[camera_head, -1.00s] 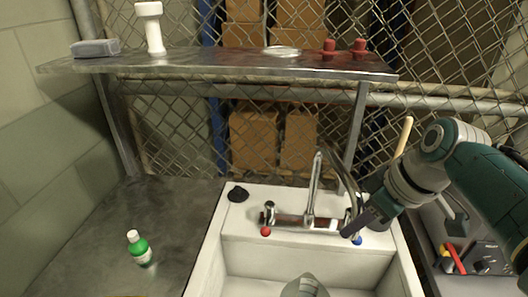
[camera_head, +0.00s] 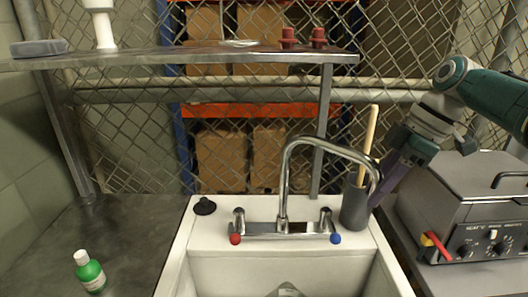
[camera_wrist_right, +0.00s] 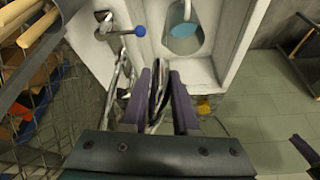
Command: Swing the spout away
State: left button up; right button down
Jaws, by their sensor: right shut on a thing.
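The chrome faucet has a tall curved spout (camera_head: 325,144) that rises behind the white sink (camera_head: 270,270). The spout arches to the right, its downturned end beside the dark cup, pointing along the back edge rather than over the basin. My right gripper (camera_head: 377,198) is at that end, its purple fingers closed on the spout. The red-marked tap (camera_head: 236,238) and blue-marked tap (camera_head: 335,237) flank the spout base. My left gripper is out of view.
A dark cup (camera_head: 353,210) with a wooden handle (camera_head: 371,138) stands at the sink's right back corner. A grey metal box (camera_head: 470,200) is right of it. A green bottle (camera_head: 92,275) stands on the left counter. A metal shelf (camera_head: 200,54) spans above.

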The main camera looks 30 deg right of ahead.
jog(key=c, duration=0.7)
grip_release()
jog(key=shift+a, duration=0.1)
jog(key=shift+r, duration=0.1)
jog(key=v, duration=0.9)
jog(key=shift+d+r+b, duration=0.2)
jog(key=shift+r+b, duration=0.1)
jog(key=shift+r, duration=0.05)
jog(key=shift+s, duration=0.1)
